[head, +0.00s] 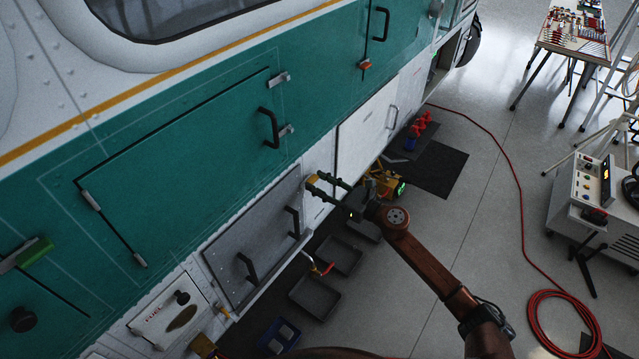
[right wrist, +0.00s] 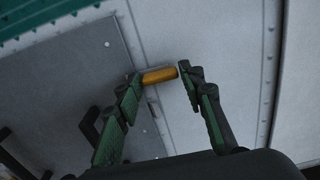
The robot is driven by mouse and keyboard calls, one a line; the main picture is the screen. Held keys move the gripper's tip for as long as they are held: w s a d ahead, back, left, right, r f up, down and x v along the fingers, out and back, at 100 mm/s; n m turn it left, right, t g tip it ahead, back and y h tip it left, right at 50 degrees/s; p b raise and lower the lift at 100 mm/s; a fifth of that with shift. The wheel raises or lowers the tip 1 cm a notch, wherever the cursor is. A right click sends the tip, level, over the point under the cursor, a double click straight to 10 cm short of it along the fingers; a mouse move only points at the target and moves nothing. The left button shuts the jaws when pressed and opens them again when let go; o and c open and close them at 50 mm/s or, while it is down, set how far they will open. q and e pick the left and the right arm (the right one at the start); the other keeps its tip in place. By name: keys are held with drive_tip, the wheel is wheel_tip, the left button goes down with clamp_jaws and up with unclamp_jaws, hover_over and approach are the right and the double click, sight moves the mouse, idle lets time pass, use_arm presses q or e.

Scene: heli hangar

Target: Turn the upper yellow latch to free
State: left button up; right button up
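The upper yellow latch (head: 312,181) is a small bar at the far top corner of the grey hatch panel (head: 240,262) on the helicopter's lower side. In the right wrist view the latch (right wrist: 159,76) lies crosswise at the panel's edge. My right gripper (head: 318,184) is at the latch, with its fingers apart. In the right wrist view its fingertips (right wrist: 160,75) stand at the two ends of the latch. I cannot tell whether both touch it. A second yellow latch (head: 225,313) shows near the panel's lower corner. My left gripper is out of view.
Black handles (head: 293,222) stand out from the grey panel. A fuel panel (head: 172,310) is at lower left. Dark trays (head: 315,297) and a yellow device (head: 384,181) lie on the floor beside the helicopter. A red hose (head: 520,210) crosses the open floor.

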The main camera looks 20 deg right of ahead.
drive_tip(key=c, duration=0.7)
drive_tip(key=m+p, duration=0.1)
drive_tip(key=m, duration=0.2)
drive_tip(key=shift+m+p, duration=0.3)
drive_tip(key=shift+m, duration=0.1)
drive_tip(key=m+p, duration=0.1)
drive_tip(key=m, duration=0.2)
drive_tip(key=shift+r+m, duration=0.1)
drive_tip(key=shift+m, duration=0.2)
drive_tip(key=m+p, duration=0.3)
drive_tip(key=m, duration=0.2)
drive_tip(key=shift+m, duration=0.3)
drive_tip(key=shift+m+p, duration=1.6)
drive_tip(key=shift+m, duration=0.9)
